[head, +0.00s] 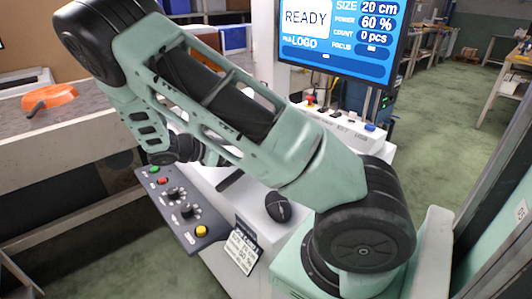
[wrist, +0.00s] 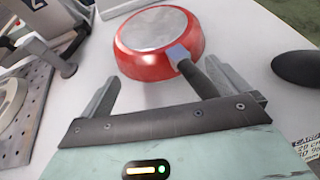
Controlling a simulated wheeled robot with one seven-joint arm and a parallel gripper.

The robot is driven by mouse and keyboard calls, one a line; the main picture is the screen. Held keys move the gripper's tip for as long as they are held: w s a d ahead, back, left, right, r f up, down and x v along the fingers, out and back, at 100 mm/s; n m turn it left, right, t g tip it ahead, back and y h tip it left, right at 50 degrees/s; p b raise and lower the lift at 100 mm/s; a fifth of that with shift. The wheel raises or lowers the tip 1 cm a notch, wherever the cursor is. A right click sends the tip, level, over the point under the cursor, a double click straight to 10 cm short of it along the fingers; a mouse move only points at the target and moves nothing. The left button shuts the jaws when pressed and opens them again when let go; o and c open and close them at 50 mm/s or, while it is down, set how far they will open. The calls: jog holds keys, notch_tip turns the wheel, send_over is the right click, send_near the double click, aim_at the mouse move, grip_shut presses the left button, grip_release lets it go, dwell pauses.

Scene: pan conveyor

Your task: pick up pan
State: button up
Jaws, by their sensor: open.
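A red pan (wrist: 160,42) lies upside down on a white surface in the wrist view, its grey base facing up. Its dark handle (wrist: 198,79) points back toward me, joined to the pan by a grey-blue bracket. My gripper (wrist: 168,86) is open, one finger to the left of the handle and one to the right. The handle lies between them, closer to the right finger. Whether a finger touches it I cannot tell. In the head view my arm crosses the picture; I cannot make out the red pan or the gripper there.
A control panel (head: 185,210) with knobs and buttons is at the front. A monitor (head: 343,40) stands behind. An orange object (head: 52,97) lies at left.

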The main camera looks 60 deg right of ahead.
jog(key=x, duration=0.5)
jog(key=shift+s+d+r, duration=0.1)
jog(key=shift+d+r, duration=0.05)
grip_shut()
